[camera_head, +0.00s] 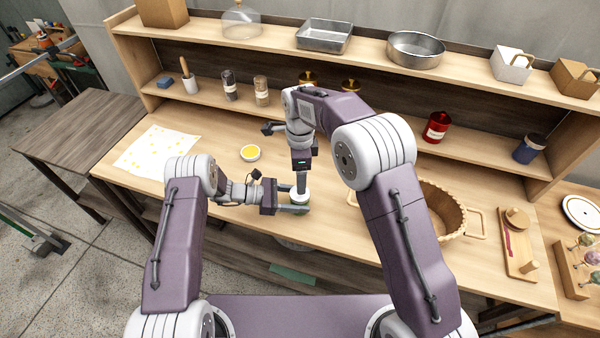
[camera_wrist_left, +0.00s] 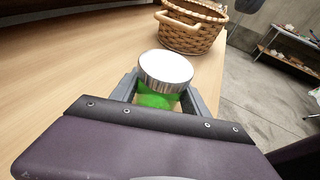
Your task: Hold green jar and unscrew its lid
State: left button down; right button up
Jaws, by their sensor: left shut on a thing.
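The green jar (camera_wrist_left: 155,98) stands upright between the fingers of my left gripper (camera_wrist_left: 160,100) in the left wrist view. Its pale, silvery lid (camera_wrist_left: 166,68) is on top, above the fingers. In the head view the lid (camera_head: 299,196) shows as a small white disc, with only a little of the jar visible below it. My left gripper (camera_head: 291,202) reaches in from the left and is shut on the jar. My right gripper (camera_head: 301,184) points down directly above the lid; its finger gap is too small to read. The left wrist view shows nothing touching the lid's top.
A wicker basket (camera_head: 455,232) stands to the right, partly behind my right arm. A small yellow-filled dish (camera_head: 250,153) and a spotted paper sheet (camera_head: 160,150) lie to the left. A red jar (camera_head: 436,127) and a blue jar (camera_head: 529,148) stand on the shelf behind.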

aim_at(300, 201)
notch_tip(300, 201, down, 8)
dwell(0.5)
jog(key=c, duration=1.5)
jog(key=shift+o, duration=0.2)
jog(key=n, duration=0.3)
jog(key=o, duration=1.5)
jog(key=shift+o, duration=0.2)
